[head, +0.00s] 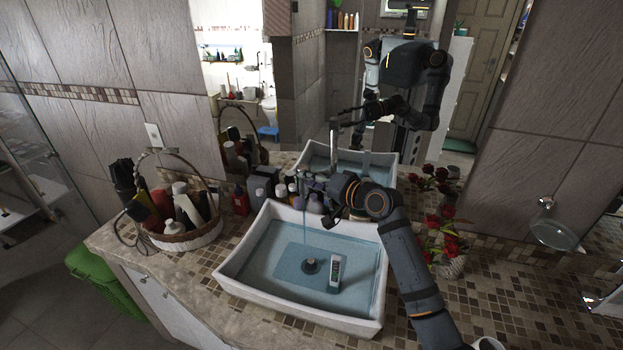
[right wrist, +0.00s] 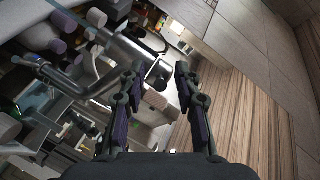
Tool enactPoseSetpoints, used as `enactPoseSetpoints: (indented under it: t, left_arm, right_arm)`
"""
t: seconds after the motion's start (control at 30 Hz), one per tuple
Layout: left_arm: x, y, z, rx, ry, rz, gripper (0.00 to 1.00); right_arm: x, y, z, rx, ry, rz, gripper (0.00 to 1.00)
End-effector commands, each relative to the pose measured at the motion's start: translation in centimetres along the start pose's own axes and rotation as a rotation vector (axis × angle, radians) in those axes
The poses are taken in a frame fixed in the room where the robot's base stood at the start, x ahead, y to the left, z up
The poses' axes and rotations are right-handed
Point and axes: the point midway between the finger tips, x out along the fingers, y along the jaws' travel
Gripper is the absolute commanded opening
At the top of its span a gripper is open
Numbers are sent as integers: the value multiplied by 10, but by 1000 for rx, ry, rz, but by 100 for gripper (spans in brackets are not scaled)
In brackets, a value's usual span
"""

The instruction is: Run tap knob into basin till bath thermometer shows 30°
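The white basin (head: 232,272) holds bluish water, and a thin stream falls into it from the tap spout (head: 303,190). The bath thermometer (head: 336,270) is a pale upright-looking body with a small display in the water; its reading is too small to make out. My right gripper (head: 336,205) is at the tap, in front of its body. In the right wrist view its two fingers (right wrist: 161,70) are apart, with a small dark piece between or behind the tips. I cannot tell whether that is the tap knob or whether they touch it. My left gripper is out of view.
A wicker basket (head: 190,238) of bottles stands left of the basin. Several bottles (head: 262,186) line its back edge. Red flowers (head: 447,238) in a pot stand right of my right forearm. A mirror (head: 400,150) behind reflects me and the basin. A green bin (head: 105,285) is at lower left.

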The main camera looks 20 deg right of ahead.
Motion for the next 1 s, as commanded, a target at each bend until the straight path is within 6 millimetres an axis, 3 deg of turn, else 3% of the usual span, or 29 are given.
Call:
enactPoseSetpoints:
  t: [0.1, 0.33, 0.73, 1.0]
  left_arm:
    - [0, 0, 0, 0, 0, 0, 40]
    - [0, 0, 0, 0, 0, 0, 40]
    - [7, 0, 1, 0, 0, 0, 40]
    - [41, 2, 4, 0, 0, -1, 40]
  right_arm:
    - [0, 0, 0, 0, 0, 0, 31]
    - [0, 0, 0, 0, 0, 0, 0]
    - [0, 3, 0, -4, -17, -10, 0]
    - [-1, 12, -5, -35, -130, -81, 0]
